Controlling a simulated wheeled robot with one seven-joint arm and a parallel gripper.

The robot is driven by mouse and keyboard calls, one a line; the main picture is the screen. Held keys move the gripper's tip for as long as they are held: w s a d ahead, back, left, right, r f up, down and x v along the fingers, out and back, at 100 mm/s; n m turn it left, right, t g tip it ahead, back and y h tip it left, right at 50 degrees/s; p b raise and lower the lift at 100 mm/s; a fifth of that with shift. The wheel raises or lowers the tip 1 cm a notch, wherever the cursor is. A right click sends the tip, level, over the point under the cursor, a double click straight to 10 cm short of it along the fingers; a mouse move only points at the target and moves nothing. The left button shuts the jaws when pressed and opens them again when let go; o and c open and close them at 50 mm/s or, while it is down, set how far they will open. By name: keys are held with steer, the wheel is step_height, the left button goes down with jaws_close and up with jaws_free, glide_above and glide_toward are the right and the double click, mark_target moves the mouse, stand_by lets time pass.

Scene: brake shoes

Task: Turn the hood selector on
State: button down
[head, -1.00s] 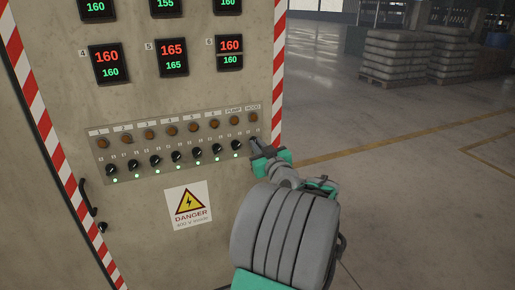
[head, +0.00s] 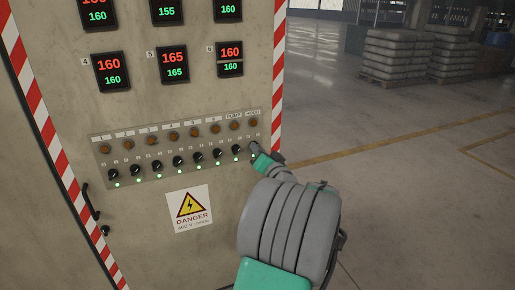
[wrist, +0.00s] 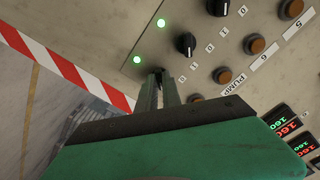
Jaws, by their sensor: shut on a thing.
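The control panel strip (head: 140,150) carries a row of black selectors with brown round buttons above. The HOOD label (head: 252,111) marks the right end. My gripper (head: 254,148) is at that end in the head view. In the wrist view my gripper (wrist: 159,75) has its fingers close together on the hood selector, which they mostly hide; its pointing direction cannot be read. A lit green lamp (wrist: 137,59) is beside the fingertips. The PUMP selector (wrist: 186,43) stands next to it, free of the fingers, with its own lit green lamp (wrist: 161,22).
The cabinet's red and white striped edge (head: 278,75) is just right of the panel. Temperature displays (head: 174,64) are above, and a danger sign (head: 190,207) is below. A door handle (head: 90,202) is at the left. Open floor (head: 400,200) lies to the right.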

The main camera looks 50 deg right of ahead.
steer(key=shift+f+m, duration=0.1)
steer(key=shift+m, duration=0.5)
steer(key=c, duration=1.5)
jaws_free()
steer(key=v, duration=0.8)
steer(key=shift+w, duration=0.1)
